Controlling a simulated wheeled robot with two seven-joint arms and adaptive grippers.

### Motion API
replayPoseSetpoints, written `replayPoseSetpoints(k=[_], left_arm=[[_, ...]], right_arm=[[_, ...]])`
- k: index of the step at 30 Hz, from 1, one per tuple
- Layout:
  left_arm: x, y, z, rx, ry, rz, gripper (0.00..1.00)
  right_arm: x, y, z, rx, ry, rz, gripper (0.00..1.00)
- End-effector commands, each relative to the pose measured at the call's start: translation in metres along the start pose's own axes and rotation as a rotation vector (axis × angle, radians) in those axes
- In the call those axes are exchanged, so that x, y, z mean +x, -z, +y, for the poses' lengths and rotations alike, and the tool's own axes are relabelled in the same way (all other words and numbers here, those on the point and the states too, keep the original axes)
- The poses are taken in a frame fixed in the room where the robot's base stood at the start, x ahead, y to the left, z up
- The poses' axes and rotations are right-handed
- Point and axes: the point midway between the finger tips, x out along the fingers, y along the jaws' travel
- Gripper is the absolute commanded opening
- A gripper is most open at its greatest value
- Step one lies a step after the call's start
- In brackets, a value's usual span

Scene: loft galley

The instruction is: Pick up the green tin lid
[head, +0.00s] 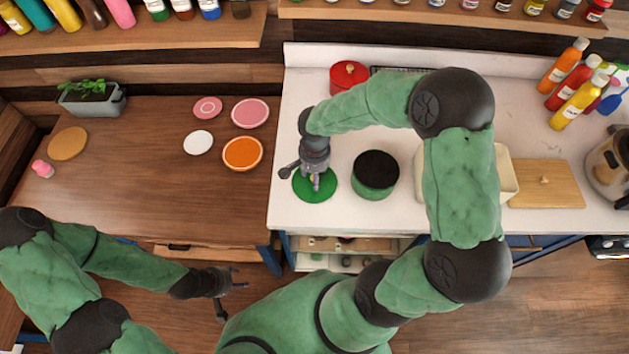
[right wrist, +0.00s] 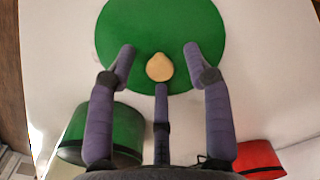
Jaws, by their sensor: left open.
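The green tin lid (head: 326,191) lies flat on the white counter, a round disc with a pale wooden knob. It also fills the upper middle of the right wrist view (right wrist: 140,25), where the knob (right wrist: 160,67) shows clearly. My right gripper (head: 315,181) is over the lid, its fingers spread around the knob and apart from it. The open green tin (head: 376,188), dark inside, stands just right of the lid. My left gripper (head: 232,291) is open and empty, low in front of the wooden table and far from the lid.
A red pot (head: 347,77) stands behind my right arm. A cream bin (head: 507,172) and a wooden board (head: 545,184) are to the right, with sauce bottles behind. The wooden table (head: 130,200) at left holds several coloured discs and a planter (head: 92,101).

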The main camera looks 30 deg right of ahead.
Motion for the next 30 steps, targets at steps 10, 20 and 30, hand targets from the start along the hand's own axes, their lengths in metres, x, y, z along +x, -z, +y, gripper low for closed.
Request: replayPoseSetpoints(k=[10, 20, 30], left_arm=[[0.000, 0.000, 0.000, 0.000, 0.000, 0.000, 0.47], [-0.001, 0.000, 0.000, 0.000, 0.000, 0.000, 0.47], [-0.007, 0.000, 0.003, 0.000, 0.000, 0.000, 0.47]], right_arm=[[0.000, 0.000, 0.000, 0.000, 0.000, 0.000, 0.00], [-0.004, 0.000, 0.000, 0.000, 0.000, 0.000, 0.00], [-0.045, -0.005, 0.008, 0.001, 0.002, 0.002, 0.00]])
